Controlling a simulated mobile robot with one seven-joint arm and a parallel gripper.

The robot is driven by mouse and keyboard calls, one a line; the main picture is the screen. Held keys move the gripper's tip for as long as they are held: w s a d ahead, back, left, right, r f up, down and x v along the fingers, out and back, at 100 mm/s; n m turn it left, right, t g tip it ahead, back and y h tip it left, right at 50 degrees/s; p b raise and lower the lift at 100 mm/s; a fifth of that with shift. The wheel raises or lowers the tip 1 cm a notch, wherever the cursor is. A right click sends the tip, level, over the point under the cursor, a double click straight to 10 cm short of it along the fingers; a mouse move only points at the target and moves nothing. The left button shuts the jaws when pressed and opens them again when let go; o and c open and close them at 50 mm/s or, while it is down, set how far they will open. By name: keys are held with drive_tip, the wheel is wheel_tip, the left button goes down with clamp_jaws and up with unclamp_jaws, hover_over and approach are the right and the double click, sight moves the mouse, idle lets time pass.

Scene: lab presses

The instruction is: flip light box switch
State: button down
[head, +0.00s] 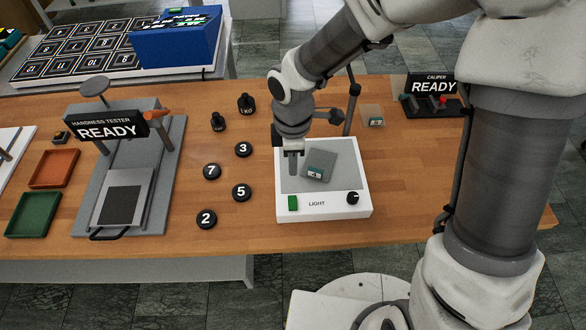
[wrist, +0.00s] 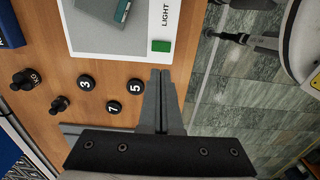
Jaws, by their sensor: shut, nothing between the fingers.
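The light box (head: 332,206) is a white box with a grey top, labelled LIGHT, on the wooden table in the head view. Its green switch (head: 293,203) is on the front left of its face, and a black knob (head: 352,198) is at the right. In the wrist view the green switch (wrist: 161,46) sits just beyond my fingertips. My gripper (head: 293,172) is shut and empty, pointing down over the left part of the box, close to the switch. It also shows in the wrist view (wrist: 161,72). I cannot tell if the fingertips touch the box.
A small grey block (head: 318,165) lies on the box top. Several numbered black discs (head: 212,171) lie left of the box. The hardness tester (head: 122,190) stands further left, and a caliper station (head: 432,92) is at the back right. The table's front edge is near the box.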

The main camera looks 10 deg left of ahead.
sight(292, 206)
drive_tip(key=shift+f+b, duration=0.1)
drive_tip(key=shift+b, duration=0.2)
drive_tip(key=b, duration=0.3)
drive_tip(key=f+b, duration=0.1)
drive_tip(key=b, duration=0.2)
drive_tip(key=shift+w+d, duration=0.15)
drive_tip(key=shift+d, duration=0.05)
drive_tip(key=shift+s+a+r+b, duration=0.2)
drive_tip(key=shift+s+r+b, duration=0.6)
drive_tip(key=shift+b, duration=2.4)
drive_tip(key=shift+s+f, duration=0.1)
drive_tip(key=shift+f, duration=0.05)
wheel_tip(292, 206, down, 14)
drive_tip(key=shift+b, duration=1.05)
